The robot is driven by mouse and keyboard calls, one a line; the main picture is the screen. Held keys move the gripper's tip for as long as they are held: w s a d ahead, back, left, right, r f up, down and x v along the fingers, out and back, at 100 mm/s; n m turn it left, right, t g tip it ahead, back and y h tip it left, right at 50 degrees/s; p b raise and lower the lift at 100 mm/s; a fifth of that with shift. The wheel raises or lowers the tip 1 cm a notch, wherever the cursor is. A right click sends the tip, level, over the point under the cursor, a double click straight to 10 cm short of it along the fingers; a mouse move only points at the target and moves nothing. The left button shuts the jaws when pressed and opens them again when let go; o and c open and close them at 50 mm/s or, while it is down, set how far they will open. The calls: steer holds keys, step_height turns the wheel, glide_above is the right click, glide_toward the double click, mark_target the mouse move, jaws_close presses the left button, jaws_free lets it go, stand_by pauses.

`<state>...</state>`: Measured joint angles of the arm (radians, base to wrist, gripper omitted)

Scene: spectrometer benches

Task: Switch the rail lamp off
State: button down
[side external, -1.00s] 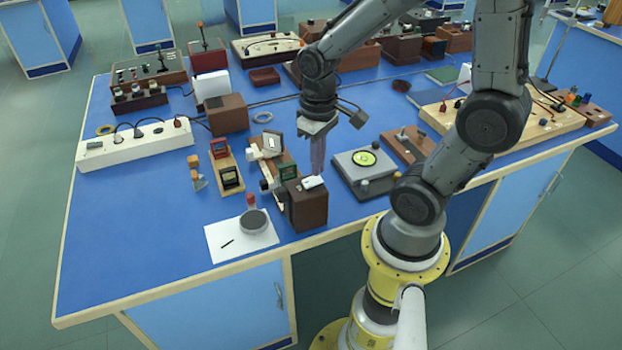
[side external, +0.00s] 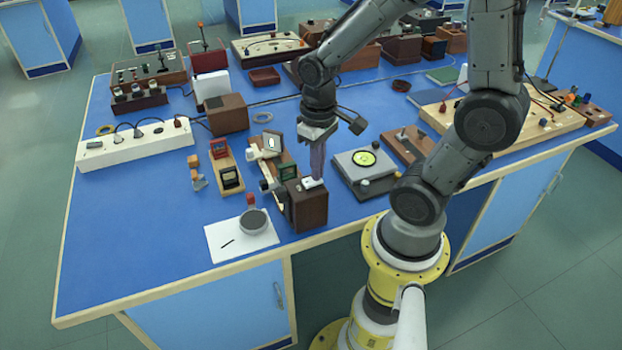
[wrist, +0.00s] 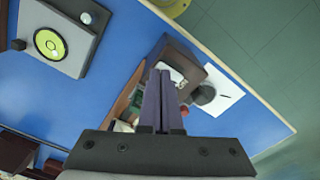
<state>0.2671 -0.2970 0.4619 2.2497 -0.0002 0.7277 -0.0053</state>
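The rail lamp appears to be the dark brown box (side external: 308,208) at the near end of a wooden rail near the table's front edge. A white switch plate (side external: 311,184) lies on its top, and it also shows in the wrist view (wrist: 174,76). My gripper (side external: 317,176) points down with its purple fingers just over or at the plate. In the wrist view the fingertips (wrist: 160,72) lie side by side, shut with nothing seen between them. They partly cover the plate, so contact and the switch position cannot be told.
A grey device with a yellow-green disc (side external: 364,159) stands to the right of the lamp. A small wooden stand (side external: 227,170) is to the left. A white paper with a round grey object (side external: 254,222) lies in front left. The left front of the table is clear.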

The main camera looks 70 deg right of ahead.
steer(key=shift+f, duration=0.1)
steer(key=shift+r, duration=3.55)
steer(key=s+a+r+n+t, duration=0.3)
steer(key=s+a+r+t, duration=0.1)
steer(key=a+r+t, duration=0.1)
steer(key=shift+s+a+r+t, duration=0.3)
steer(key=shift+s+a+r, duration=0.1)
steer(key=shift+r, duration=0.45)
